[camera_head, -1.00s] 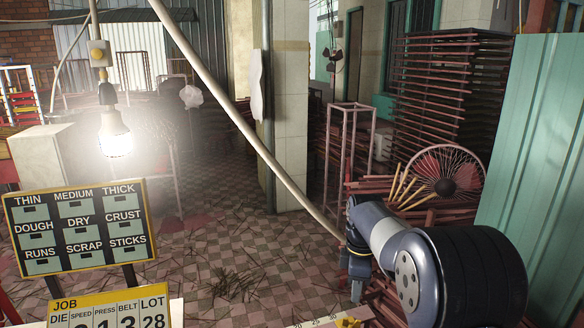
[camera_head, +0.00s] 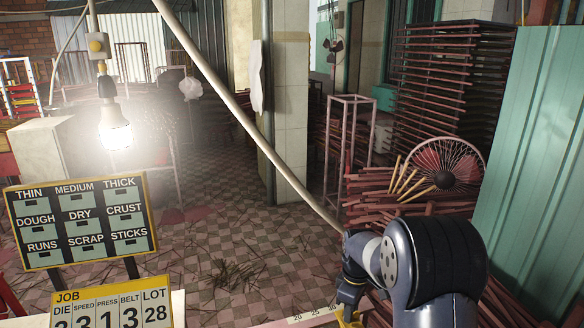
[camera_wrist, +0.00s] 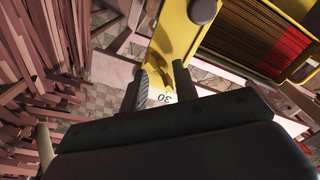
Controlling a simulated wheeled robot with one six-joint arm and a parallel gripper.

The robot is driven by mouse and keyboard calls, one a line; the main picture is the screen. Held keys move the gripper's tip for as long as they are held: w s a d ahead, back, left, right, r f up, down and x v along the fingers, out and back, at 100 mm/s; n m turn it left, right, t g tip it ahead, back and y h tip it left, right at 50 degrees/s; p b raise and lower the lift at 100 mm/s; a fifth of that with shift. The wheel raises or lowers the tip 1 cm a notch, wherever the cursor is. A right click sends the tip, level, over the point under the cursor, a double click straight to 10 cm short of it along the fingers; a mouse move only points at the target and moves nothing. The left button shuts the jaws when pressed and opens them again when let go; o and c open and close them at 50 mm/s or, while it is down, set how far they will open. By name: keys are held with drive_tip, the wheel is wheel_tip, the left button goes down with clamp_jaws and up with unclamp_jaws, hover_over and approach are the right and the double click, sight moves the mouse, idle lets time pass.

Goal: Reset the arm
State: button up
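My gripper (camera_wrist: 158,75) shows in the wrist view with its two dark fingers apart and no object held between them. Beyond the fingers is a yellow part (camera_wrist: 178,42) with a dark round knob (camera_wrist: 203,10), and a pale scale strip (camera_wrist: 162,97) marked 30. In the head view my arm is at the lower right, with my gripper (camera_head: 348,294) pointing down near the bottom edge. A bit of yellow shows just below it. Whether the fingers touch anything is hard to tell.
A yellow-edged tray of brown sticks (camera_wrist: 255,35) is at the wrist view's upper right. In the head view, stick racks (camera_head: 440,90) and a round wire fan (camera_head: 445,168) stand behind my arm. A label board (camera_head: 82,222) and job sign (camera_head: 112,308) are at left. A pale pole (camera_head: 245,115) slants across the middle.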

drive_tip(key=m, duration=0.6)
drive_tip(key=shift+m, duration=0.4)
idle(0.3)
